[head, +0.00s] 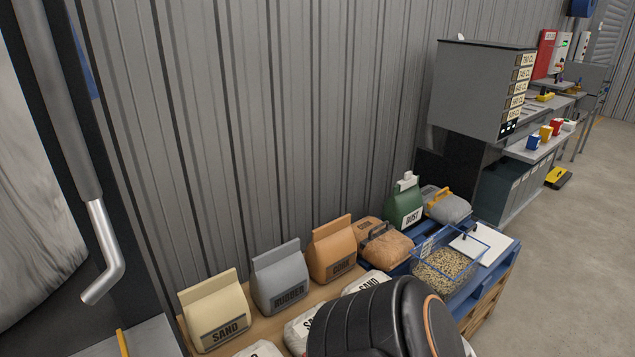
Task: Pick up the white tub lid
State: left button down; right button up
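Neither my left gripper nor my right gripper is in view.
A black rounded form hides the lower middle. A grey cabinet (478,90) stands beyond.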

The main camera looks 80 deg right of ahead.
aim_at(499, 243)
jog(key=z, duration=4.1)
jog(key=i, duration=3.95)
jog(key=l+z, duration=0.05)
jog(key=l, duration=0.05)
